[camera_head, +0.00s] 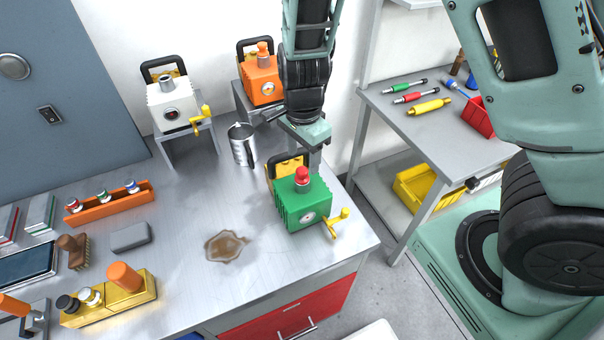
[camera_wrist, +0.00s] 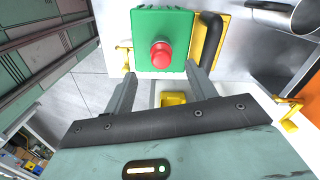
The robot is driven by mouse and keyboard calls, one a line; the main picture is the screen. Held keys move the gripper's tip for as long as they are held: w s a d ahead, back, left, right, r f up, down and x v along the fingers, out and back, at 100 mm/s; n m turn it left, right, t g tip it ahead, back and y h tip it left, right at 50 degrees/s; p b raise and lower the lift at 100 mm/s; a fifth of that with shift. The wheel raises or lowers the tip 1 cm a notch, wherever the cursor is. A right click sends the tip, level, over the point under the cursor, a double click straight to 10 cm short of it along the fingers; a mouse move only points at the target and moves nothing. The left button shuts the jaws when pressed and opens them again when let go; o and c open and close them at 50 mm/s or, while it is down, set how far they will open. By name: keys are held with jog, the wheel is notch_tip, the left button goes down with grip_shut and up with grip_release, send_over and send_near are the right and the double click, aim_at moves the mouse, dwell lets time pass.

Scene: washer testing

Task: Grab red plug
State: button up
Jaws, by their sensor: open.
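The red plug (camera_head: 302,175) is a rounded knob standing on top of a green box (camera_head: 306,204) near the table's right corner. My gripper (camera_head: 310,156) is just behind and above it, pointing down, with its fingers partly hidden in the head view. In the wrist view, the red plug (camera_wrist: 161,56) sits on the green box (camera_wrist: 150,20), between the lines of the two spread fingers. My gripper (camera_wrist: 160,72) is open and empty there. I see no contact with the plug, though exact depth is hard to tell.
The green box has a black handle (camera_wrist: 211,40) close to one finger and a yellow crank (camera_head: 338,222). A metal cup (camera_head: 242,146), a white box (camera_head: 172,104) and an orange box (camera_head: 262,80) stand behind. A brown spill (camera_head: 226,246) lies left.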

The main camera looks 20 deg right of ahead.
aim_at(302, 170)
jog(key=shift+w+f+p, duration=0.1)
jog(key=shift+f+p, duration=0.45)
jog(key=shift+f, duration=2.35)
jog(key=c, duration=1.1)
